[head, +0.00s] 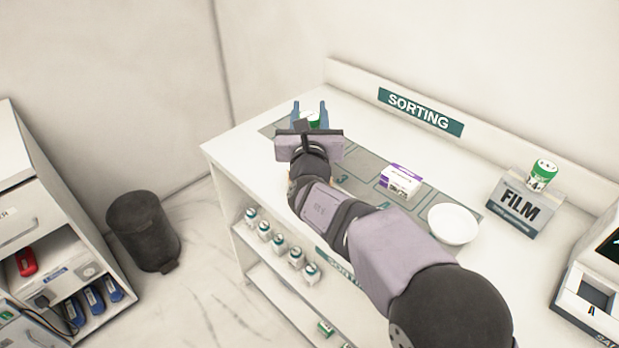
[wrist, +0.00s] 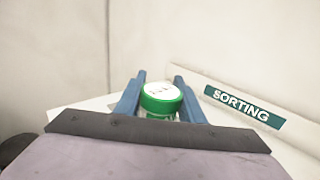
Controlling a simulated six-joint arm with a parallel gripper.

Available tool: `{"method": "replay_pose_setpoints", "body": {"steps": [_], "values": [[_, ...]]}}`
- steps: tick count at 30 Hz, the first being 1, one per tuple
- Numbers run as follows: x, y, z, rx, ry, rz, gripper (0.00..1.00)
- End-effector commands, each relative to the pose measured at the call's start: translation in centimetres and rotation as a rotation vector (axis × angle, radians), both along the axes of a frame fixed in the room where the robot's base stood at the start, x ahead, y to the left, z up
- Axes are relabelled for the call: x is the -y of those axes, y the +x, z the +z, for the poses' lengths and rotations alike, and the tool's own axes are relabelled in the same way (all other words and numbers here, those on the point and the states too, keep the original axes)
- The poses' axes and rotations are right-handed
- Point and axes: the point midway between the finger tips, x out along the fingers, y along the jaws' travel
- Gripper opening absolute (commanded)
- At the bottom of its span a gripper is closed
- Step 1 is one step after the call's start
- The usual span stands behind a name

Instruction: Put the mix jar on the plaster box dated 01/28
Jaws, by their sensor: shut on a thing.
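My gripper (head: 310,110) is over the far left end of the sorting counter, its two blue fingers shut on a jar. In the wrist view the jar (wrist: 160,98) has a green-rimmed lid with a white top and sits upright between the fingers; the lid's writing is too small to read. In the head view only a bit of green and white shows between the fingers. A white and purple box (head: 401,180) lies on the counter's marked mat, right of my arm; its date cannot be read. Any box under my gripper is hidden by my arm.
A white bowl (head: 453,224) sits right of the box. Another green and white jar (head: 542,174) stands on the FILM stand (head: 518,205). Several jars (head: 279,244) line the shelf below. A raised back panel with a SORTING sign (head: 421,111) edges the counter (head: 236,140).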

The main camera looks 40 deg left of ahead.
Motion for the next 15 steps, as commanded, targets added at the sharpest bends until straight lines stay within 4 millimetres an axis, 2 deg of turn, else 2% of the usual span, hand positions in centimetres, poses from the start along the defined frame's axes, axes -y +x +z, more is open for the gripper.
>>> {"method": "replay_pose_setpoints", "body": {"steps": [5,15], "values": [[-0.1,0.0,-0.9,-0.001,-0.004,0.001,0.13],[0.0,0.0,-5.6,-0.001,-0.001,0.0,0.13]]}}
